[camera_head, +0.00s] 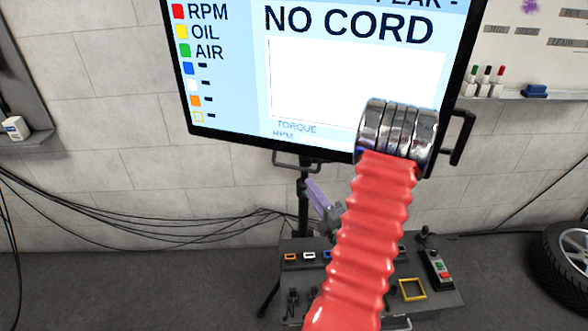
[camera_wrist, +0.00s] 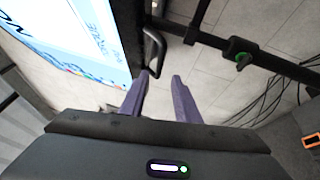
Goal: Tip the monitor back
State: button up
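The monitor (camera_head: 350,80) is a large black-framed screen reading "NO CORD", on a dark stand (camera_head: 303,195). A black loop handle (camera_head: 297,164) hangs under its lower edge, and another handle (camera_head: 457,138) sticks out at the right. In the wrist view the monitor's screen (camera_wrist: 85,35) fills the upper left, with a dark loop handle (camera_wrist: 155,50) beside its edge. My gripper (camera_wrist: 160,76) has its two purple fingers apart and nothing between them. The handle lies just beyond the fingertips, nearer the left one; contact cannot be told. In the head view one purple finger (camera_head: 315,190) shows just below the lower handle.
A dark bench (camera_head: 440,300) below holds coloured connectors, a yellow square frame (camera_head: 412,289) and a control box with buttons (camera_head: 437,268). Cables (camera_head: 150,222) run along the wall at left. A wheel (camera_head: 570,260) stands at right. The floor at left is mostly clear.

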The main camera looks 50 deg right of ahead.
aim_at(295, 168)
jog(key=x, duration=1.1)
jog(key=shift+w+d, duration=0.1)
jog(key=shift+w, duration=0.1)
grip_shut()
